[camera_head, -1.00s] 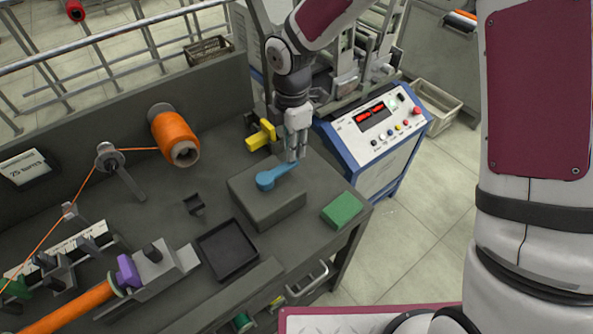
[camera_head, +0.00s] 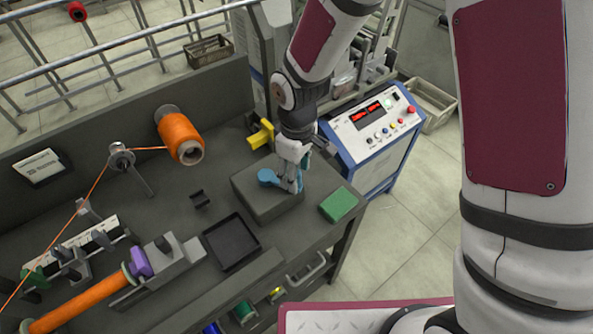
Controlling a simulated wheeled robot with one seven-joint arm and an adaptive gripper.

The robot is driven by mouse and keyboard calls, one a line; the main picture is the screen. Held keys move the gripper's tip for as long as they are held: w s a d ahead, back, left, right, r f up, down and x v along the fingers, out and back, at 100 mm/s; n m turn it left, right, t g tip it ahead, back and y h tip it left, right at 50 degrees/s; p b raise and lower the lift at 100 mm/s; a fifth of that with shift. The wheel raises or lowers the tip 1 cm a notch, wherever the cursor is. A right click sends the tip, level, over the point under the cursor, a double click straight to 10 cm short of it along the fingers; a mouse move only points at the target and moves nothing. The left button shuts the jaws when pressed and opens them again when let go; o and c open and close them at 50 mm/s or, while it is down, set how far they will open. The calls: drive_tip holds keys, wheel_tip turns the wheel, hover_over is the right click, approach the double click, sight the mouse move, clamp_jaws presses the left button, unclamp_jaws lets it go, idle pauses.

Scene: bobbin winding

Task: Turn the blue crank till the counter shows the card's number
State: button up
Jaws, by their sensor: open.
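The blue crank (camera_head: 267,177) sits on top of a grey box (camera_head: 262,207) on the bench, its arm pointing right. My gripper (camera_head: 298,187) is open at the crank's outer end, its fingers down around or beside the handle; which of these I cannot tell. A blue part shows by the fingers. The counter (camera_head: 367,115) is a red display on the blue-and-white console at the back right; its digits are too small to read. The card (camera_head: 39,167) stands at the left back of the bench; its text is not legible now.
An orange thread spool (camera_head: 180,136) stands at the back, its thread running left to a guide. A green block (camera_head: 338,204) lies right of the box. A black tray (camera_head: 231,242) lies in front. A yellow part (camera_head: 260,135) is behind my gripper.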

drive_tip(key=shift+s+r+p, duration=0.1)
drive_tip(key=shift+r+p, duration=1.3)
drive_tip(key=shift+r, duration=1.4)
drive_tip(key=shift+r+p, duration=0.5)
drive_tip(key=shift+r, duration=0.75)
